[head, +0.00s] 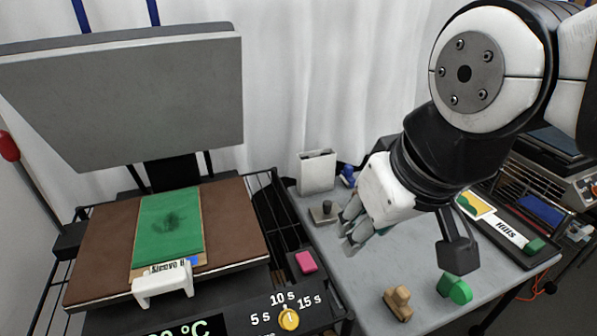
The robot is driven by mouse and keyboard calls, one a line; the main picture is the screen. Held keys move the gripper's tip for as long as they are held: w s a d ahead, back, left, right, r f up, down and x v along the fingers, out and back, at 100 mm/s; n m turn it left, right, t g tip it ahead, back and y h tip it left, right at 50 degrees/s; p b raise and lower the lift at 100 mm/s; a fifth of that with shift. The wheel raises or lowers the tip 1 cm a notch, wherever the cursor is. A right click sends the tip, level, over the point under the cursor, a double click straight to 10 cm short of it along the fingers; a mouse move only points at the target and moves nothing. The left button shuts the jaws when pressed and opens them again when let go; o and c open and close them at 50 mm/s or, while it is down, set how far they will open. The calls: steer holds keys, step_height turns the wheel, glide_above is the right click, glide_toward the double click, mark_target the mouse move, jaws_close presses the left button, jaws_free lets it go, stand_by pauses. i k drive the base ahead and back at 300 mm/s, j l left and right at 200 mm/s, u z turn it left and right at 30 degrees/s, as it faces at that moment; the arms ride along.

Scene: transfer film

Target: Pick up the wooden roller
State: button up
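A small tan wooden piece (398,302) with a raised upper part lies on the grey table (355,292) near its front edge. It is the likeliest wooden roller, but its shape is too small to be sure. My gripper (349,232) hangs over the table, behind and left of the wooden piece and apart from it. Its fingers look spread, with nothing visible between them. A grey-brown block with a knob (323,212) sits just left of the fingers.
A green piece (456,289) lies right of the wooden one. A white container (317,171) stands at the back. A pink block (305,262) lies at the left. The heat press, its lid (130,95) raised, holds a green sheet (168,225). A dark tray (507,235) is at right.

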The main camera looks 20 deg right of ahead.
mark_target(397, 298)
steer(key=k+l, duration=0.1)
steer(key=l, duration=1.15)
steer(key=k+l, duration=0.2)
steer(key=l, duration=0.2)
steer(key=k+l, duration=0.25)
steer(key=l, duration=0.2)
steer(key=u, duration=0.05)
